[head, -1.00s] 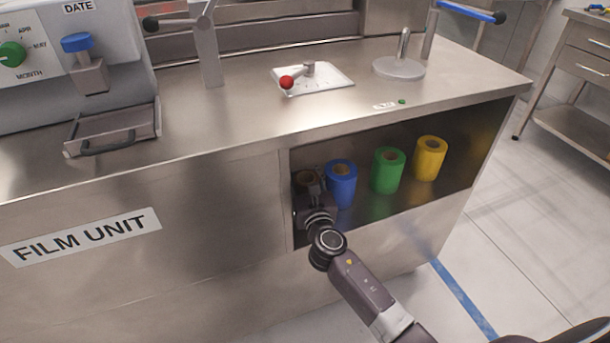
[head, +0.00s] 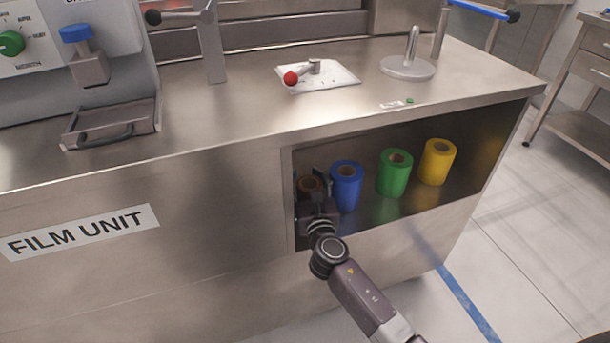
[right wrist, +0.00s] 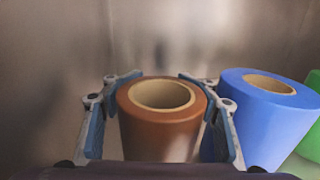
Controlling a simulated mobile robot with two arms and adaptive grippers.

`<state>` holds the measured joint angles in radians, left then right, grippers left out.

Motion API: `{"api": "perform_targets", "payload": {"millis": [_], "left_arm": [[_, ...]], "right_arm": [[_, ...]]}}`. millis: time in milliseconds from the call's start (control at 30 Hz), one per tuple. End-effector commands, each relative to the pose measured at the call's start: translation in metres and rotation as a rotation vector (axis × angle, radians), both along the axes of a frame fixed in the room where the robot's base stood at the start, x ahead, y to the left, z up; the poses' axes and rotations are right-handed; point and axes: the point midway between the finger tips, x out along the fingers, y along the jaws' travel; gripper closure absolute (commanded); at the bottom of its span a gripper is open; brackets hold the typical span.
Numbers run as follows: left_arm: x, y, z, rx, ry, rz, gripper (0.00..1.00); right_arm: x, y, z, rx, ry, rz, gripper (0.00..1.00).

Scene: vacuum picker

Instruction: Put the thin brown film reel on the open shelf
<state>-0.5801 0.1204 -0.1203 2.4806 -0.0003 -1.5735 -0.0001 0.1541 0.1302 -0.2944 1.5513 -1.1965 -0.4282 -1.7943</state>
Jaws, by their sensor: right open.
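The brown film reel (right wrist: 160,125) stands upright on the open shelf (head: 400,212), at its left end. In the head view only its top (head: 309,184) shows behind my right gripper (head: 318,190). In the right wrist view the gripper (right wrist: 160,105) is open, with one finger on each side of the reel and gaps between fingers and reel. The blue reel (right wrist: 268,115) stands just right of the right finger; it also shows in the head view (head: 346,184). My left gripper is not in view.
A green reel (head: 394,172) and a yellow reel (head: 437,161) stand farther right on the shelf. The shelf's left wall is close to my right gripper. The counter top (head: 250,100) overhangs the shelf. Free shelf room lies in front of the reels and at the right end.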

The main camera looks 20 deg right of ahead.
Motion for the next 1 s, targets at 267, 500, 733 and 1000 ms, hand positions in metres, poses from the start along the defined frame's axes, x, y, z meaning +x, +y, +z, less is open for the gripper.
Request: {"api": "perform_targets", "payload": {"millis": [267,500,733,1000], "left_arm": [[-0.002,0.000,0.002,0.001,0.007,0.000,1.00],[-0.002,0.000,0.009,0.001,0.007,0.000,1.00],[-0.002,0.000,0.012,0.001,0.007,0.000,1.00],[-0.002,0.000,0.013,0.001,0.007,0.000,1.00]], "right_arm": [[-0.006,0.001,0.001,0.000,0.001,0.000,0.51],[-0.046,0.006,0.001,0.000,0.003,0.001,0.51],[-0.090,0.012,0.002,0.000,0.002,0.001,0.51],[-0.117,0.015,0.001,-0.001,0.000,-0.001,0.51]]}}
